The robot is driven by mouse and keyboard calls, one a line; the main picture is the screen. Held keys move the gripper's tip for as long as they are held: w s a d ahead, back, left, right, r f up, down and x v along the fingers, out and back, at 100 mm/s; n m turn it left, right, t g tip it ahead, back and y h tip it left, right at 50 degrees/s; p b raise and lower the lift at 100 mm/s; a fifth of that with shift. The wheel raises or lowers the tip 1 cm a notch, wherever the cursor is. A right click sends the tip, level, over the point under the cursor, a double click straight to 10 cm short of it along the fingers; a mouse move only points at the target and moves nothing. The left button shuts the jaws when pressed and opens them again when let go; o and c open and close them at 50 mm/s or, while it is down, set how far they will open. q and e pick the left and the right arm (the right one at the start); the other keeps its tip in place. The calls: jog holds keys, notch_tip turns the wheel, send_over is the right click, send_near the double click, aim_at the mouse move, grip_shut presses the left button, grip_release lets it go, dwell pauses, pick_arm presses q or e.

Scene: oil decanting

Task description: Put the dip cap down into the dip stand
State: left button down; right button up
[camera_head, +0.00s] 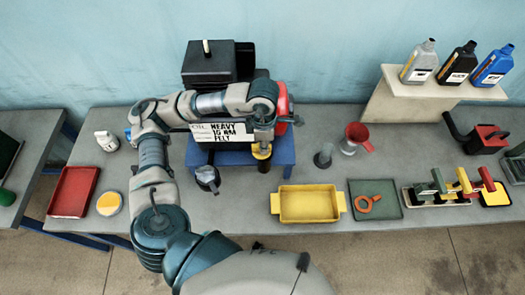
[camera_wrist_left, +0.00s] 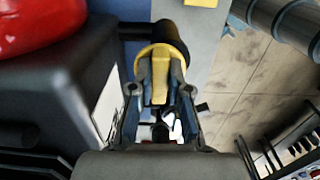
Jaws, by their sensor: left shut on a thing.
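My left gripper (camera_head: 262,137) is shut on the yellow dip cap (camera_head: 261,151), in front of the machine. In the left wrist view the gripper (camera_wrist_left: 160,105) has its fingers on either side of the yellow upright part of the cap (camera_wrist_left: 160,72). The cap's round yellow rim lies against or just above a dark, round upright piece (camera_head: 264,165) at the front of the blue bench. I cannot tell whether the cap is seated on it or apart from it, nor whether that piece is the dip stand. My right gripper is not in view.
The machine's label (camera_head: 228,133) stands close behind my left arm. A dark-topped jug (camera_head: 207,178) is left of the cap; a grey cone (camera_head: 323,157) and red funnel (camera_head: 357,134) are to its right. A yellow tray (camera_head: 309,205) is at the front edge.

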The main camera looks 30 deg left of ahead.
pick_arm(q)
jog(key=r+p, duration=0.1)
jog(key=d+r+p, duration=0.1)
jog(key=r, duration=0.3)
jog(key=shift+d+p, duration=0.3)
jog(key=shift+p, duration=0.1)
jog(key=r+p, duration=0.1)
jog(key=a+r+p, duration=0.1)
jog(key=r, duration=0.1)
jog(key=shift+a+r, duration=0.1)
jog(key=shift+a, duration=0.05)
jog(key=shift+r, duration=0.4)
jog(key=r, duration=0.1)
jog(key=r+p, duration=0.2)
jog(key=shift+d+r, duration=0.35)
jog(key=shift+r, duration=0.05)
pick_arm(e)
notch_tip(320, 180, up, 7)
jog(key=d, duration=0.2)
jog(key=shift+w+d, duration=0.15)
pick_arm(q)
jog(key=shift+a, duration=0.1)
